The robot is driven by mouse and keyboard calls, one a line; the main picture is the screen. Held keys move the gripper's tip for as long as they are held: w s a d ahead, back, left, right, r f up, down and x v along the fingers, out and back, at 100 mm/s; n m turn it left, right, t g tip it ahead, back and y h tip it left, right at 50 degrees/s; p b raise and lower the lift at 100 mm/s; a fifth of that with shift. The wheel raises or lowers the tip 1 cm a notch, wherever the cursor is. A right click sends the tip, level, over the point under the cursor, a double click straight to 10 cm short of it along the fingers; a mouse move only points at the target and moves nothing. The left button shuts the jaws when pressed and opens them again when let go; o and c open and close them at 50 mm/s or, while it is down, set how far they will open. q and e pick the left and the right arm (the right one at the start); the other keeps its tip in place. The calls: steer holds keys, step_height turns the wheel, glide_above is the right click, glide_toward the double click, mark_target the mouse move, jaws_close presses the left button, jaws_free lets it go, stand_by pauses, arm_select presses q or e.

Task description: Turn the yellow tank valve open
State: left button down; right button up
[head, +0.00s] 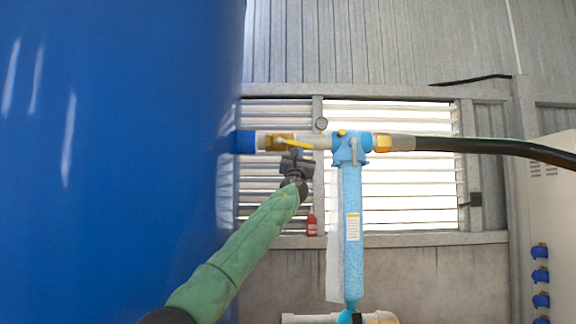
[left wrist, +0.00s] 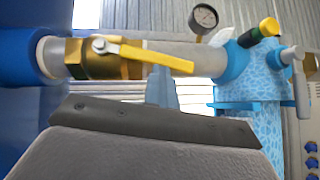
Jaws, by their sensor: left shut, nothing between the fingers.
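The yellow valve handle (head: 298,143) sits on a brass valve body (head: 274,142) in the pipe that leaves the blue tank (head: 120,150). In the left wrist view the handle (left wrist: 150,56) lies nearly along the pipe, tilting slightly down to the right from its pivot on the brass body (left wrist: 90,58). My left gripper (head: 296,156) is just below the handle in the head view; in the left wrist view its finger (left wrist: 161,86) points up just under the handle. It is shut and empty; I cannot tell whether it touches the handle. My right gripper is not in view.
A light blue filter housing (head: 352,200) hangs right of the valve, with a black hose (head: 480,146) beyond it. A pressure gauge (left wrist: 203,18) stands above the pipe. A red bottle (head: 312,224) is on the ledge behind. A cabinet (head: 555,190) stands at far right.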

arm_select(q)
steer(key=n+y, duration=0.1)
steer(key=d+r+n+y, duration=0.1)
steer(key=shift+r+n+y, duration=0.3)
steer(key=shift+n+y, duration=0.1)
steer(key=shift+d, duration=0.15)
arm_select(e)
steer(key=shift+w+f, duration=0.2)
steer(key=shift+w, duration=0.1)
arm_select(q)
steer(key=shift+f, duration=0.15)
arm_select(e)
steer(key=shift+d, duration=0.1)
